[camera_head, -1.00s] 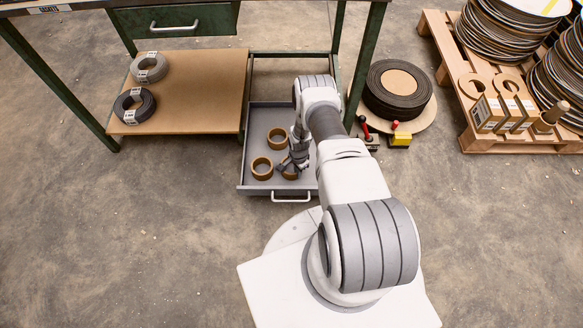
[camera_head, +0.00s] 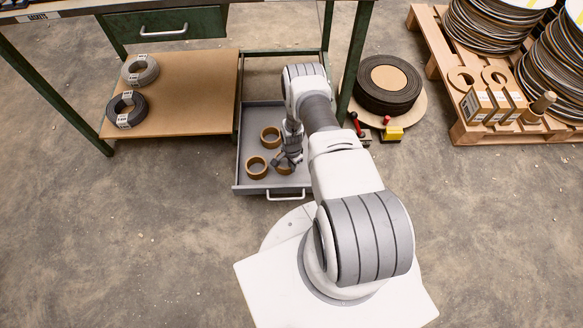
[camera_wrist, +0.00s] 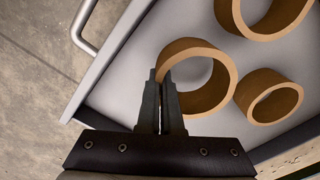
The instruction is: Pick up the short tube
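Three brown cardboard tubes stand in the open grey drawer. In the head view one is at the back (camera_head: 270,135), one at the front left (camera_head: 256,168), and one at the front right (camera_head: 285,169), partly covered by my gripper (camera_head: 288,160). In the wrist view my gripper (camera_wrist: 160,76) has its two fingers nearly together at the left wall of the nearest tube (camera_wrist: 211,92). The fingers look shut on that wall, though they hide the contact. The other two tubes (camera_wrist: 268,97) (camera_wrist: 262,17) stand apart. Which tube is shortest is hard to tell.
The drawer (camera_head: 251,187) has low walls and a front handle (camera_head: 284,197). A wooden shelf (camera_head: 190,95) with two coils is on the left. A green table leg (camera_head: 357,65), a black coil (camera_head: 389,86) and a loaded pallet (camera_head: 480,136) are on the right.

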